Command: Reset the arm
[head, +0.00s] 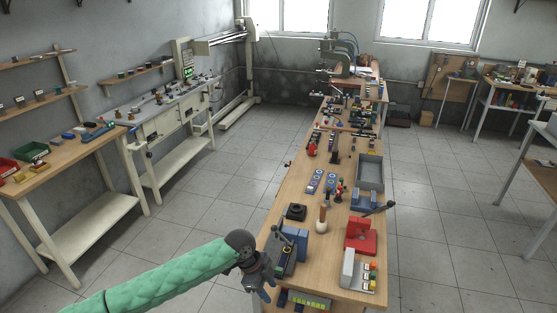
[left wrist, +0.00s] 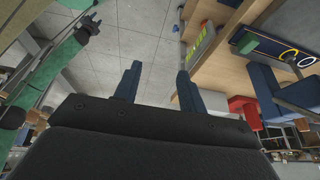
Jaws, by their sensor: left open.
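My left arm, in a green quilted sleeve, comes in from the lower left in the head view. Its gripper (head: 265,283) is beside the near left edge of the long wooden workbench (head: 285,221), close to a blue and dark device. In the left wrist view the left gripper's two blue fingers (left wrist: 158,85) stand apart with only floor between them, so it is open and empty. My right gripper does not show in the head view.
The bench holds a red fixture (head: 361,237), a grey tray (head: 370,172), a black block (head: 296,212) and a white button box (head: 358,271). Side tables (head: 75,165) stand along the left wall. Tiled floor between them is clear.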

